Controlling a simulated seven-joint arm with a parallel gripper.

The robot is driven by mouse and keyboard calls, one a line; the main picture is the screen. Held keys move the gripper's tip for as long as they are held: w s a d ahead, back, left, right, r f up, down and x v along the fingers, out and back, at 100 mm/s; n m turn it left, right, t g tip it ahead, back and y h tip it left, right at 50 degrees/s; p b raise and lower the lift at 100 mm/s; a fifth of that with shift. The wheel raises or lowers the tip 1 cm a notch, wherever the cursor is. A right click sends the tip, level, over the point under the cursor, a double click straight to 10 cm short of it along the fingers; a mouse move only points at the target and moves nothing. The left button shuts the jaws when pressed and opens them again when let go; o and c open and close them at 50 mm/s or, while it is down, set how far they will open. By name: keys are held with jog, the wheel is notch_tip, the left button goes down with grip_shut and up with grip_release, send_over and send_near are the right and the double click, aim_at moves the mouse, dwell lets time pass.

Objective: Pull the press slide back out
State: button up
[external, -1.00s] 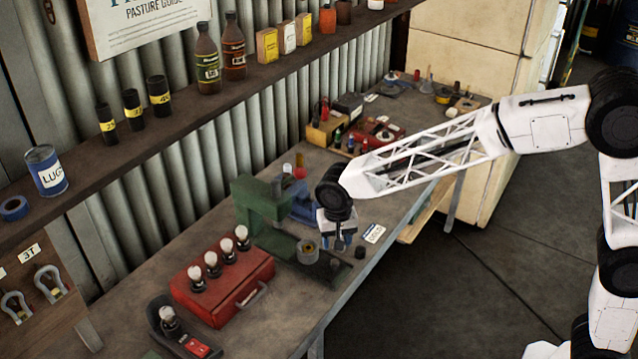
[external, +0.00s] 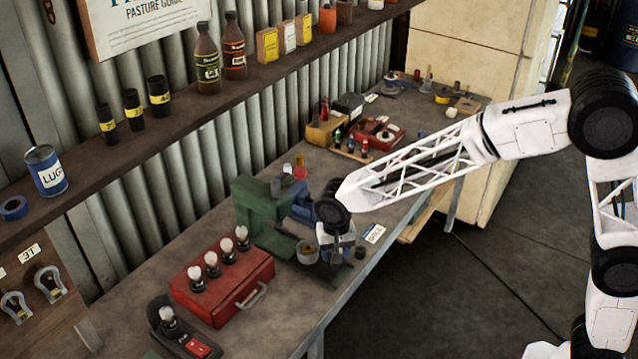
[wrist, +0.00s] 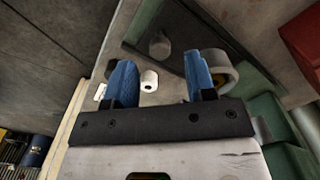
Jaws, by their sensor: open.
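The green press (external: 262,217) stands on the bench in the external view; its green body also shows at the right of the wrist view (wrist: 273,120). Its dark slide plate (wrist: 178,62) extends toward the bench front and carries a round upright knob (wrist: 160,44). A pale ring with a yellowish core (external: 307,252) is beside my gripper; it also shows behind the right finger in the wrist view (wrist: 220,70). My gripper (wrist: 161,66) is open, its blue fingers apart. The knob appears between them, beyond the tips; contact cannot be told. In the external view my gripper (external: 333,256) partly hides the slide end.
A red case with bulbs (external: 222,288) stands left of the press. A small dark cylinder (external: 360,252) and a white card (external: 374,233) lie near the bench's front edge. A blue tool (external: 301,206) stands behind my gripper. The bench further right holds trays and small parts.

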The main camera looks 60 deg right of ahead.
jog(key=shift+f, duration=1.65)
grip_shut()
